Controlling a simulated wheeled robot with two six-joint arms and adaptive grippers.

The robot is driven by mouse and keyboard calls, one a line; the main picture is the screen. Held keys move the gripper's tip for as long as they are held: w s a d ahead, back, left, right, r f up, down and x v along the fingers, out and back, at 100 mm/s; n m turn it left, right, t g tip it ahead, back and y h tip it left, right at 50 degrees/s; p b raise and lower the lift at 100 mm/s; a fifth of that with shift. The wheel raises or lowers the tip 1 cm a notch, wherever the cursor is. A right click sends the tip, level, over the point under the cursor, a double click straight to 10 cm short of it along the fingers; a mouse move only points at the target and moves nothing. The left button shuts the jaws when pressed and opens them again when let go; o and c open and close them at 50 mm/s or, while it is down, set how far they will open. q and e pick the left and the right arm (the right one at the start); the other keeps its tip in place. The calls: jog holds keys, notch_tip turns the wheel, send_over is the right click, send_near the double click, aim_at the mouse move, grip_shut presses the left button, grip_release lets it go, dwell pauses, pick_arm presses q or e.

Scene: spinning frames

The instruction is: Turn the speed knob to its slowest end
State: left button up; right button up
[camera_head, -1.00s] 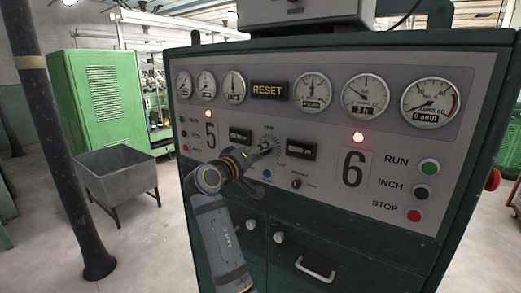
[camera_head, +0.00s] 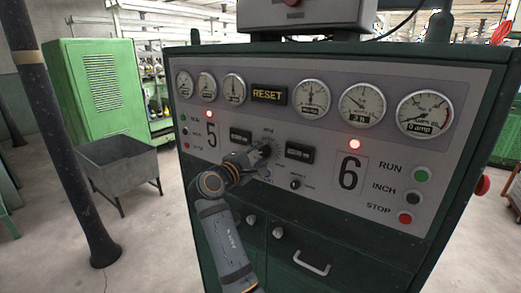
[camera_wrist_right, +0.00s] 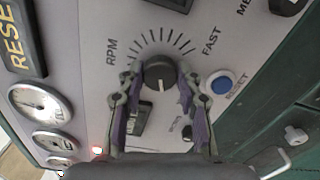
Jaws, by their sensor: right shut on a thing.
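The speed knob (camera_wrist_right: 158,73) is a round dark knob on the grey panel, under an arc of tick marks labelled RPM and FAST. A pale mark on it points toward the bottom of the right wrist view. My right gripper (camera_wrist_right: 159,82) has one finger on each side of the knob and is shut on it. In the head view my right gripper (camera_head: 261,153) reaches the middle of the panel and covers most of the knob. My left gripper is not in view.
The console (camera_head: 330,225) carries several gauges, a RESET sign (camera_head: 268,95) and RUN, INCH and STOP buttons. A blue reset button (camera_wrist_right: 221,84) sits close beside the right finger. A grey bin (camera_head: 118,170) and a dark pillar (camera_head: 62,140) stand at left.

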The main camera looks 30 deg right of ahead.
jog(key=shift+r+n, duration=0.2)
jog(key=shift+n, duration=1.8)
jog(key=shift+r, duration=0.1)
jog(key=o, duration=1.1)
jog(key=shift+d+f, duration=0.2)
jog(key=shift+d, duration=0.05)
jog(key=shift+o, duration=0.2)
jog(key=shift+a, duration=0.15)
